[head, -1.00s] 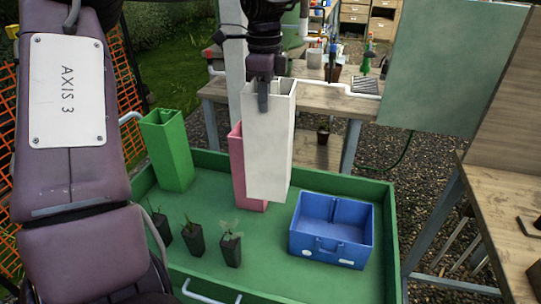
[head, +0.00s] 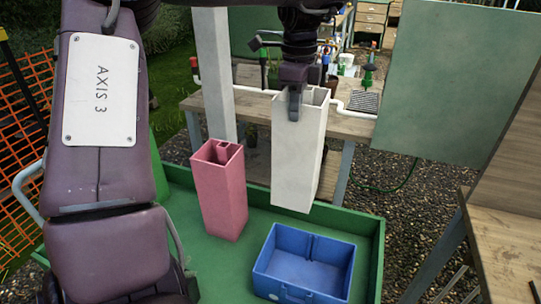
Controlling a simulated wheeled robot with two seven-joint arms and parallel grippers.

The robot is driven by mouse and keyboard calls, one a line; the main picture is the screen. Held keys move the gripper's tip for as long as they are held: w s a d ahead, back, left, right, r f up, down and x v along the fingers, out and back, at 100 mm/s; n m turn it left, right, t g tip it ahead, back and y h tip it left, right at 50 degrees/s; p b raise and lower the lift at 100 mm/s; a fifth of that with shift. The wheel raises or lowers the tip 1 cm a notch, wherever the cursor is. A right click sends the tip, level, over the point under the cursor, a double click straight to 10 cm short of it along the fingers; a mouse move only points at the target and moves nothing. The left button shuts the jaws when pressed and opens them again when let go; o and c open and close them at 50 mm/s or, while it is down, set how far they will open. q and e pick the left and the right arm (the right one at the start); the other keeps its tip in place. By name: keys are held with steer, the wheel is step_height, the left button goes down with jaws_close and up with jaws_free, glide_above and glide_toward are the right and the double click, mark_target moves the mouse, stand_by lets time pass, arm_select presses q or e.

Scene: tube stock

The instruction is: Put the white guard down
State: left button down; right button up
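The white guard (head: 297,155) is a tall, square, hollow tube, held upright in the head view. My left gripper (head: 296,108) comes down from above and is shut on the guard's near upper wall at the rim. The guard's lower end overlaps the back wall of the green tray (head: 362,228) in the picture and looks raised off the tray floor. A pink guard (head: 221,195) stands upright in the tray, left of the white one and apart from it. My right gripper is not in view.
A blue open crate (head: 305,262) sits in the tray in front of the white guard. A wooden bench (head: 350,124) stands behind, with a pale post (head: 214,75) at left. A green panel (head: 450,80) and another wooden table (head: 505,235) are at right.

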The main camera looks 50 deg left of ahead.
arm_select(q)
glide_above(292, 175)
step_height(292, 175, down, 5)
steer(key=shift+s+r+b, duration=0.1)
steer(key=shift+b, duration=0.35)
step_height(292, 175, down, 9)
steer(key=shift+a, duration=0.1)
steer(key=shift+f+b, duration=0.3)
steer(key=shift+f, duration=2.15)
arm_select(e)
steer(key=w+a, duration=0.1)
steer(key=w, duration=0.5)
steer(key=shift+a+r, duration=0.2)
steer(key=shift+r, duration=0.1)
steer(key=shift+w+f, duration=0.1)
arm_select(q)
steer(key=c, duration=1.6)
jaws_free()
steer(key=shift+c, duration=0.2)
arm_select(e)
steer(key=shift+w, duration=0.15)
